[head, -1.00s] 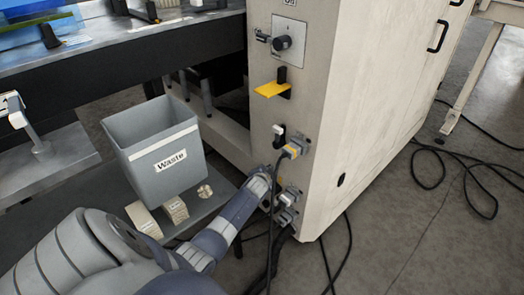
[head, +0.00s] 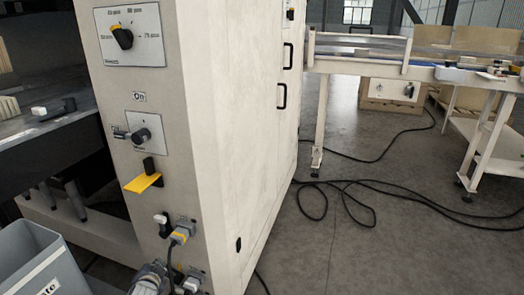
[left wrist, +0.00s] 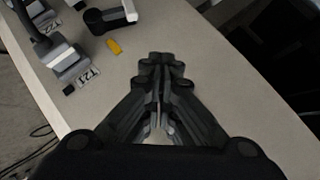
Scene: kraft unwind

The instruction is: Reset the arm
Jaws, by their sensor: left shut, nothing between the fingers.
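My left gripper (head: 150,278) shows only in part at the bottom edge of the head view, beside the lower connectors of the beige machine cabinet (head: 235,150). In the left wrist view the left gripper (left wrist: 161,62) is shut and empty, with its dark fingers together in front of the beige panel. Plugs with T-number labels, one reading T21 (left wrist: 89,77), lie to the left of the fingers. I cannot tell whether the fingers touch the panel. My right gripper is not in view.
A grey waste bin (head: 40,262) stands at bottom left. Black cables (head: 350,190) lie on the open floor to the right.

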